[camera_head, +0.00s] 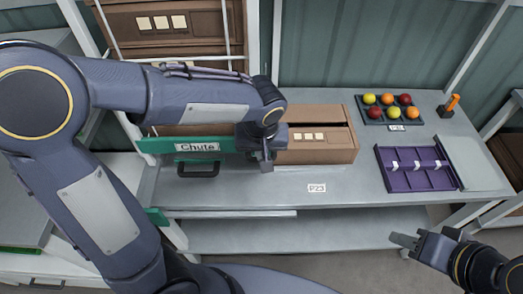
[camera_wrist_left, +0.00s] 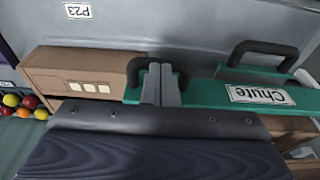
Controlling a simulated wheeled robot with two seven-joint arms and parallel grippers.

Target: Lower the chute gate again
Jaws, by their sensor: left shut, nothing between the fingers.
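The green chute gate (camera_head: 160,146) is a board with a white "Chute" label, at the left end of the bench in the head view. It also shows in the left wrist view (camera_wrist_left: 212,92). A black handle (camera_head: 197,174) stands in front of it; it also shows in the wrist view (camera_wrist_left: 262,47). My left gripper (camera_head: 266,164) is shut and empty at the board's right end. In the wrist view its fingers (camera_wrist_left: 160,84) overlap a second dark loop; contact is unclear. My right gripper (camera_head: 405,241) is apart, over the bench's front right; its finger gap is unclear.
A cardboard box (camera_head: 325,155) stands right of my left gripper. Farther right are a fruit tray (camera_head: 397,127), a purple divided tray (camera_head: 415,182) and an orange-handled tool (camera_head: 452,103). The grey bench (camera_head: 260,190) is clear along its front.

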